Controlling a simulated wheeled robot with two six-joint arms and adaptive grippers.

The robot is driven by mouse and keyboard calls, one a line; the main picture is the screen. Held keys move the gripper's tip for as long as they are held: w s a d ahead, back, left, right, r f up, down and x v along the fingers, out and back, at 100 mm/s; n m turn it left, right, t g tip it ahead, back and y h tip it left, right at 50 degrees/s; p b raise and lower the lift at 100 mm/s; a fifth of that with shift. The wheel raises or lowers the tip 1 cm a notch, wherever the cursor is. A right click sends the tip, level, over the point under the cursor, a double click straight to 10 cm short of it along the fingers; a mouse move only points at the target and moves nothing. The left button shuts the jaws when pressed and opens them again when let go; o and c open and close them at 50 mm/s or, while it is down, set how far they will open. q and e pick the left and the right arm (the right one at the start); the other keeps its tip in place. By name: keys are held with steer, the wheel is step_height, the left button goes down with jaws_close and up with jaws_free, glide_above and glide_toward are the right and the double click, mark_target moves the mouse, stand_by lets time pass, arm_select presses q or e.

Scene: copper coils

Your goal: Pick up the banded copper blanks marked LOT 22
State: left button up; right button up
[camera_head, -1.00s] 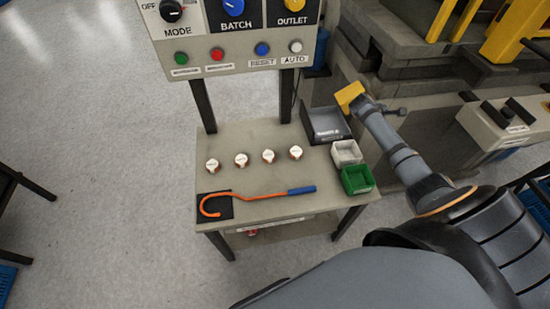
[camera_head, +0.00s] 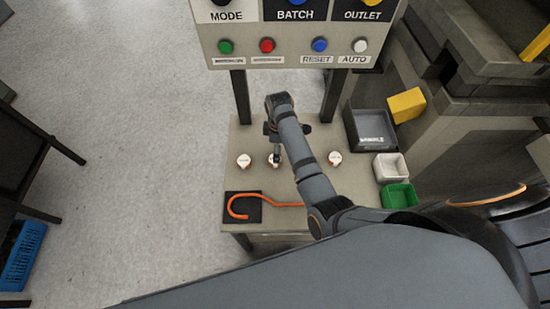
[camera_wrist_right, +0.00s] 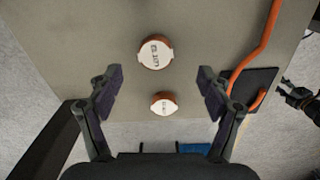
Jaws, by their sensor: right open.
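Copper blanks with white labelled tops stand in a row on the table. The leftmost blank (camera_head: 244,160), the second blank (camera_head: 274,161) and the right-end blank (camera_head: 335,158) show in the head view; my arm covers the place between the last two. My right gripper (camera_head: 276,146) is over the second blank, pointing down. In the right wrist view my open gripper (camera_wrist_right: 160,78) has nothing between its fingers. The nearer-centre blank (camera_wrist_right: 155,52) lies just beyond the fingertips with sideways lettering like LOT 22; the smaller-looking blank (camera_wrist_right: 163,103) shows between the fingers, below them.
A dark tray (camera_head: 370,128), white bin (camera_head: 390,167) and green bin (camera_head: 399,197) stand at the right. The control panel (camera_head: 290,40) rises behind.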

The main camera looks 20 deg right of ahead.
steer(key=f, duration=0.2)
steer(key=shift+w+a+f, duration=0.15)
steer(key=shift+w+f, duration=0.15)
steer(key=shift+w, duration=0.05)
steer(key=shift+w+f, duration=0.1)
steer(key=shift+f, duration=0.8)
step_height(320, 180, down, 4)
steer(key=shift+w+a+r, duration=0.15)
steer(key=shift+r, duration=0.1)
steer(key=c, duration=1)
arm_select(q)
steer(key=shift+w+f, duration=0.25)
steer(key=shift+w, duration=0.75)
arm_select(e)
steer(key=c, duration=0.4)
